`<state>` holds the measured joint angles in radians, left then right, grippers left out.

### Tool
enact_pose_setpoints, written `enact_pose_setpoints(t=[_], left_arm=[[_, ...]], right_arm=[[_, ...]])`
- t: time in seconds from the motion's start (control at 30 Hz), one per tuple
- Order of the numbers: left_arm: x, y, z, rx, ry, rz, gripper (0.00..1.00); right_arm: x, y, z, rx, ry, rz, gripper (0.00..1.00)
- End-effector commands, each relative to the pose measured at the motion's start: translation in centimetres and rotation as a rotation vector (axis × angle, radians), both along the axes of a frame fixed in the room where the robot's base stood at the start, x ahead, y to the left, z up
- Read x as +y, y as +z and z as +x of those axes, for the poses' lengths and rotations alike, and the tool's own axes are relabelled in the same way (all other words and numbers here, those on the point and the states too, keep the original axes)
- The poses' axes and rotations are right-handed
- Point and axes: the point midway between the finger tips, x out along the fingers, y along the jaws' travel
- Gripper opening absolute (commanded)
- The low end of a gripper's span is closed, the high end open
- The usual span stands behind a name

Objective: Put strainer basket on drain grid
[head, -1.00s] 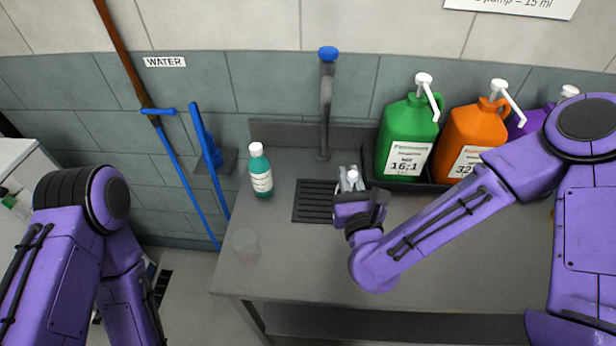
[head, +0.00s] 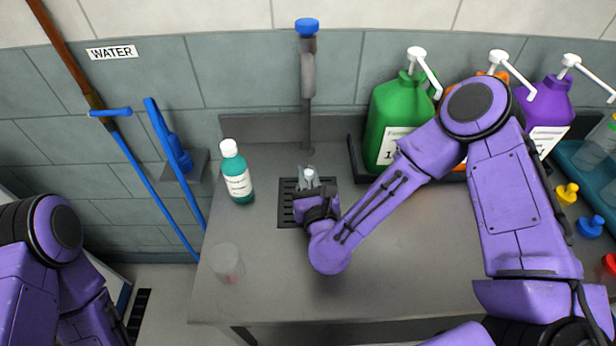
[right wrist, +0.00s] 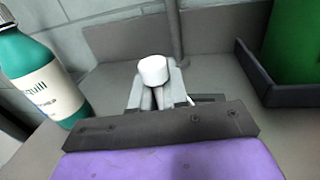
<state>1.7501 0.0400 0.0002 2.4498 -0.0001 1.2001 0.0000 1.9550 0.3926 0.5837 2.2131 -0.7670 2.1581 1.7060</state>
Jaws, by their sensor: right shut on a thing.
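The drain grid (head: 287,210) is a dark slotted rectangle set in the grey counter below the tap, partly covered by my right gripper. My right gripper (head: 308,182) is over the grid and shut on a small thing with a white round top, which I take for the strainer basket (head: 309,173). In the right wrist view the white top of the strainer basket (right wrist: 153,70) stands up between the fingers of my right gripper (right wrist: 157,93). The basket's lower part is hidden, so I cannot tell if it touches the grid. My left gripper is out of view.
A teal bottle (head: 237,174) stands left of the grid, and a clear cup (head: 227,263) is near the counter's left edge. The tap (head: 307,100) rises behind the grid. A green pump jug (head: 388,125) stands in a dark tray to the right. The front counter is clear.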

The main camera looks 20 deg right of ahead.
Motion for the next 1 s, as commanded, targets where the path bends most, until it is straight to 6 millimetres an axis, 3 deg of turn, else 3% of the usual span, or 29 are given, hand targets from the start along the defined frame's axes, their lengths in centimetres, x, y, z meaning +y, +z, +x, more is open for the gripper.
enact_pose_setpoints(t=[0.2,0.23,0.3,0.57,0.67,0.7,0.93,0.97,1.0], left_arm=[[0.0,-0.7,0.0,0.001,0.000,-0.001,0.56],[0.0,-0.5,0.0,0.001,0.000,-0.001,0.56],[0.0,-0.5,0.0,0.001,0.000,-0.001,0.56],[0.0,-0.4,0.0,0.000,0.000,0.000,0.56],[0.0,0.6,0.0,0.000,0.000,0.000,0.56],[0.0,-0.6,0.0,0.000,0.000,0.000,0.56],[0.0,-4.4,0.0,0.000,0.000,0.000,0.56],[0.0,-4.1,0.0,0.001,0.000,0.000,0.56],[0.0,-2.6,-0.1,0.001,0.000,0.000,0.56]], right_arm=[[0.1,-0.6,0.0,0.000,0.001,0.001,0.00],[0.1,-0.4,0.0,0.000,0.001,0.001,0.24],[0.0,-0.3,0.0,0.000,0.000,0.000,0.40],[-0.1,-0.2,-0.1,0.000,-0.002,0.000,0.40],[-0.1,0.6,-0.1,-0.001,-0.002,0.000,0.40],[0.0,-0.2,-0.8,0.000,0.000,0.000,0.40],[0.7,-0.8,-7.1,-0.002,0.006,-0.001,0.40],[0.8,-0.3,-7.9,-0.001,0.007,-0.003,0.40],[1.0,0.6,-8.6,0.000,0.008,-0.007,0.40]])
